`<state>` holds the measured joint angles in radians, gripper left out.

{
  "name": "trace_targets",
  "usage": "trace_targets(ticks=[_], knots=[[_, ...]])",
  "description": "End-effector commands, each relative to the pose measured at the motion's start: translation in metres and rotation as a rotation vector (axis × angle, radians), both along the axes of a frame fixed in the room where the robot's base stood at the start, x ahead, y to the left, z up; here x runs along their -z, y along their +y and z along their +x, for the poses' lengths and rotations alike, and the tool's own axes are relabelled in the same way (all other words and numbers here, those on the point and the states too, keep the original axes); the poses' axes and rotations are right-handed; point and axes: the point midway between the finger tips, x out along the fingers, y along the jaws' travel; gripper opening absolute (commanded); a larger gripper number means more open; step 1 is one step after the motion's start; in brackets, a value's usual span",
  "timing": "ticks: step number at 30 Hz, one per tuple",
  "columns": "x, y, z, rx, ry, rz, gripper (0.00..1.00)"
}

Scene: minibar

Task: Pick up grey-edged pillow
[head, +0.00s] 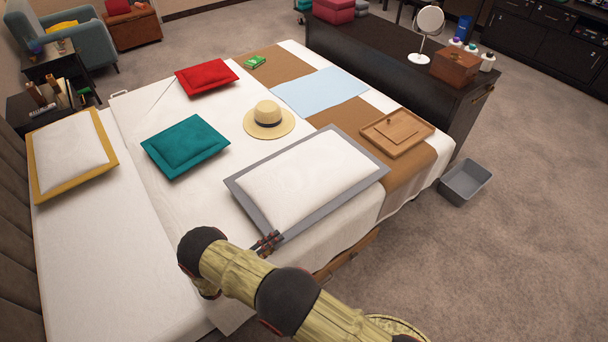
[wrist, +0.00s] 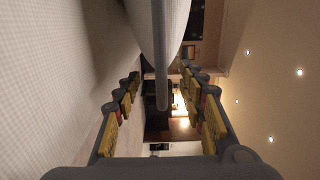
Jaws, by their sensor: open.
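The grey-edged pillow (head: 305,182) is white with a flat grey border and lies on the near right part of the bed. In the wrist view its grey edge (wrist: 162,85) runs between the two fingers, with the white body beyond. My gripper (head: 268,243) is at the pillow's near left border, low over the bed. The wrist view shows my gripper (wrist: 159,80) open, one finger on each side of the edge, with gaps visible on both sides. The far side of the pillow is hidden there.
A straw hat (head: 268,119), teal pillow (head: 186,145), red pillow (head: 207,77), yellow-edged pillow (head: 72,152) and wooden tray (head: 397,133) lie on the bed (head: 85,240). A dark cabinet (head: 380,62) stands beyond it. A grey bin (head: 466,182) stands on open carpet at right.

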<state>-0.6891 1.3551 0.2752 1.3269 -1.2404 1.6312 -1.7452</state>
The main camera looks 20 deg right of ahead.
Motion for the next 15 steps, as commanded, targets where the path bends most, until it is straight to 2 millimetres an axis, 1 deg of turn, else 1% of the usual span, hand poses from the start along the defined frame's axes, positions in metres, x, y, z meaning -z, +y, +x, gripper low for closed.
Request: trace_targets(ticks=[3,10,15], knots=[[0.001,-0.013,0.004,0.002,0.002,-0.002,0.41],[0.0,-0.029,0.011,0.002,0.0,-0.001,0.41],[0.002,-0.053,0.019,0.004,0.001,0.0,0.41]])
